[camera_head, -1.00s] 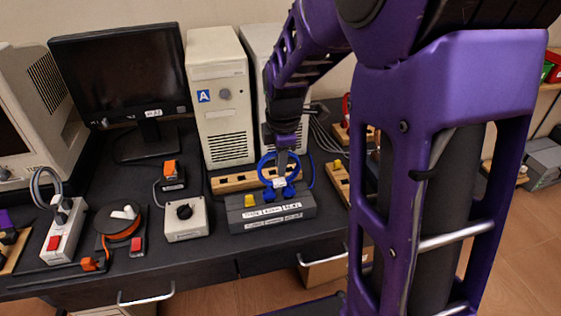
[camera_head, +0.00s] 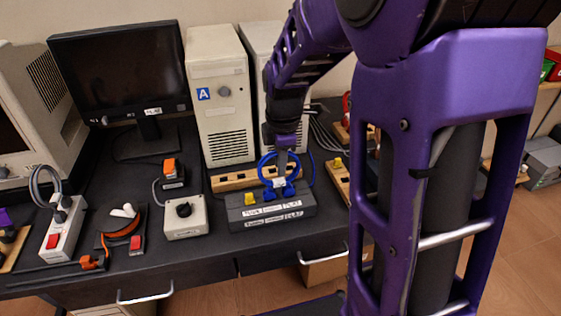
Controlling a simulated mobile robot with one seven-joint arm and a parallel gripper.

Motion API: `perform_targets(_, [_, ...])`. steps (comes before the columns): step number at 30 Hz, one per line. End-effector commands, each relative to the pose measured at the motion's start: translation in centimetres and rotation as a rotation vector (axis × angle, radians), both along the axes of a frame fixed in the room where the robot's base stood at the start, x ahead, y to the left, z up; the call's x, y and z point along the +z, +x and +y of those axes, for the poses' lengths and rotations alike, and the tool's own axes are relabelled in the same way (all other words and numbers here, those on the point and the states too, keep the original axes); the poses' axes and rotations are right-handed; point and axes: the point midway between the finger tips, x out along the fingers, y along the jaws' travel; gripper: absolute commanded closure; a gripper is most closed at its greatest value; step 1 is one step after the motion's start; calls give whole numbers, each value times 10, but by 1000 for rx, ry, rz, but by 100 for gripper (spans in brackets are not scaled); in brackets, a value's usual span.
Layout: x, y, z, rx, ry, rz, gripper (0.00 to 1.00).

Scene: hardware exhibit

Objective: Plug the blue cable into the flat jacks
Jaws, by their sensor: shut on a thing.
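The blue cable (camera_head: 268,165) is a coiled loop with two blue plugs hanging at its lower end. My gripper (camera_head: 281,174) points down and is shut on the cable, with a pale tag visible at the grip. The plugs are over the back right part of a dark grey jack box (camera_head: 240,224). I cannot tell whether they touch it or sit in jacks. The box has a yellow plug (camera_head: 249,198) at its top left. White labels on its front include one reading FLAT (camera_head: 291,206). The plugs hide the jacks beneath them.
A wooden socket strip (camera_head: 228,183) lies behind the box, before two beige computer towers (camera_head: 221,125). A grey knob box (camera_head: 186,217) stands to the left, with a power strip (camera_head: 62,230) farther left. Another wooden strip (camera_head: 338,182) lies to the right.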

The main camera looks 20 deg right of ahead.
Motion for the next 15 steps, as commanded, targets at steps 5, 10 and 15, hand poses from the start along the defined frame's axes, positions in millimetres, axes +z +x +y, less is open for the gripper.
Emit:
perform_targets(5, [0, 0, 0, 0, 0, -1, 100])
perform_targets(10, [0, 0, 0, 0, 0, -1, 59])
perform_targets(15, [0, 0, 0, 0, 0, -1, 46])
